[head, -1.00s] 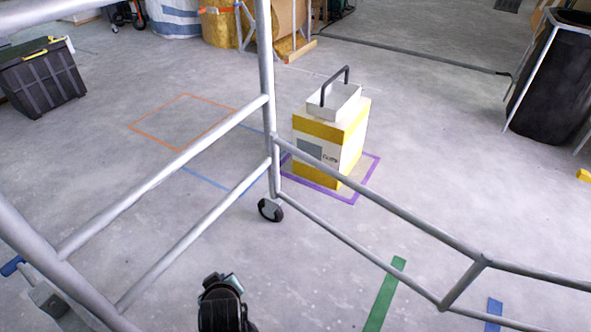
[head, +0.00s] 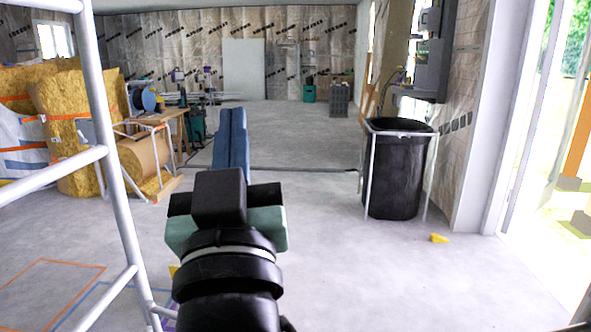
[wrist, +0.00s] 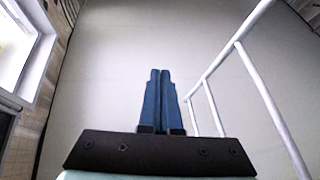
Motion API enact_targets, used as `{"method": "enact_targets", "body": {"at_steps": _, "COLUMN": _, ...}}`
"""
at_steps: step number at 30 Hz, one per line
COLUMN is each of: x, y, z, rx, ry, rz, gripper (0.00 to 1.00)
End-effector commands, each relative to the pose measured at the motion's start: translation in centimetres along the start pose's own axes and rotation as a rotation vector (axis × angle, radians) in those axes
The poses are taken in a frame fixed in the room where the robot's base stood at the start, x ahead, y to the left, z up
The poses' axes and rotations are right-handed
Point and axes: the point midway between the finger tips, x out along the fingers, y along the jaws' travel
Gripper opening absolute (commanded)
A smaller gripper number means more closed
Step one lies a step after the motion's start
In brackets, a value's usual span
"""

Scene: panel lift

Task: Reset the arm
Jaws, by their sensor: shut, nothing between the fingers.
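My gripper (head: 231,112) is raised in the middle of the head view, at the end of my black and green wrist. Its two long blue fingers lie side by side, shut and empty. In the wrist view my gripper (wrist: 160,75) points at a plain pale surface, with its fingers together. It appears clear of the grey metal frame (head: 107,130), whose tubes stand to its left in the head view. The frame (wrist: 262,90) shows on the right in the wrist view.
A black bin (head: 393,180) in a white stand is at the right, with a small yellow piece (head: 438,238) on the floor nearby. Yellow insulation rolls (head: 70,115) and a wooden bench (head: 165,118) are at the left. The floor at front right is clear.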

Motion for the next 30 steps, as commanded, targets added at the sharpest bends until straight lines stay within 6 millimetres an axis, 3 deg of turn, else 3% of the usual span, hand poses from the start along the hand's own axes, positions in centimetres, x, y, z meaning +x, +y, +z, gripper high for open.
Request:
{"method": "enact_targets", "body": {"at_steps": 1, "x": -0.2, "y": 1.9, "z": -4.2, "rx": 0.000, "ry": 0.077, "rz": 0.038, "gripper": 0.00}}
{"method": "enact_targets", "body": {"at_steps": 6, "x": -3.8, "y": 6.7, "z": -15.8, "rx": -0.001, "ry": 0.332, "rz": 0.139, "gripper": 0.00}}
{"method": "enact_targets", "body": {"at_steps": 9, "x": -1.0, "y": 6.7, "z": -19.0, "rx": 0.007, "ry": 0.309, "rz": 0.129, "gripper": 0.00}}
{"method": "enact_targets", "body": {"at_steps": 30, "x": 9.7, "y": 8.3, "z": -37.9, "rx": 0.006, "ry": 0.303, "rz": 0.125, "gripper": 0.00}}
